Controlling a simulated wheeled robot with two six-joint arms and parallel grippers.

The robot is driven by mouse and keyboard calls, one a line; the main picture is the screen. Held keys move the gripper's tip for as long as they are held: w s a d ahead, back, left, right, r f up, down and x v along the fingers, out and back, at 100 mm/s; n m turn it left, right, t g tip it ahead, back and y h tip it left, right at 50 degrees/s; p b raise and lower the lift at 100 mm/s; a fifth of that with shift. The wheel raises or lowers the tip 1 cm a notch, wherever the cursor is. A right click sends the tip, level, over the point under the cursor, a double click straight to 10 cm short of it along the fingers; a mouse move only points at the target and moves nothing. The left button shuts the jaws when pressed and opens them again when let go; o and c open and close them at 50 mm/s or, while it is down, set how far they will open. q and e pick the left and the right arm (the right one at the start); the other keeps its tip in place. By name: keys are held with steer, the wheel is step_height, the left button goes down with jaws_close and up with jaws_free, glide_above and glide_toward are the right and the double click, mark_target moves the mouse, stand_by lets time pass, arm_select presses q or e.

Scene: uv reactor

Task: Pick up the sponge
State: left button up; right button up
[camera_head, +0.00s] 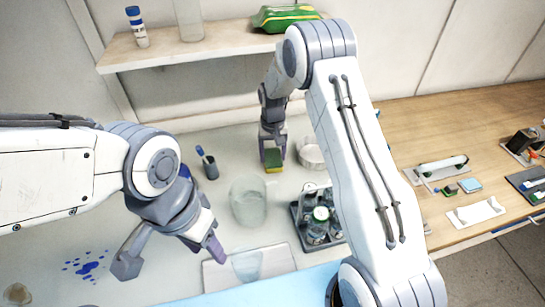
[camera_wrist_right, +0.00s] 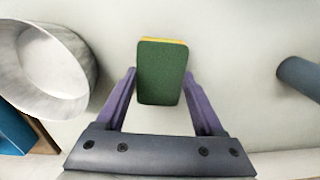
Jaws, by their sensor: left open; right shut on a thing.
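The sponge (camera_head: 273,160) is a small block with a green face and a yellow layer, near the back of the white worktop in the head view. In the right wrist view the sponge (camera_wrist_right: 161,75) sits between the two purple fingers. My right gripper (camera_head: 272,150) reaches down to it and is shut on it; the fingers (camera_wrist_right: 161,100) touch its sides. I cannot tell whether the sponge still rests on the worktop. My left gripper (camera_head: 172,258) is open and empty over the front left of the worktop.
A clear beaker (camera_head: 248,202) stands in front of the sponge.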

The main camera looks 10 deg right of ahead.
mark_target(273, 156)
step_height(273, 156, up, 3)
steer(key=shift+w+r+b, duration=0.1)
steer(key=shift+r+b, duration=0.1)
steer(key=shift+b, duration=0.6)
steer(key=s+d+r+b, duration=0.3)
steer(key=s+d+r, duration=0.2)
steer(key=s, duration=0.5)
step_height(273, 156, up, 2)
steer(key=shift+s+d+r, duration=0.15)
steer(key=shift+s+d, duration=0.05)
steer(key=shift+d, duration=0.15)
steer(key=o, duration=0.4)
steer(key=c, duration=0.3)
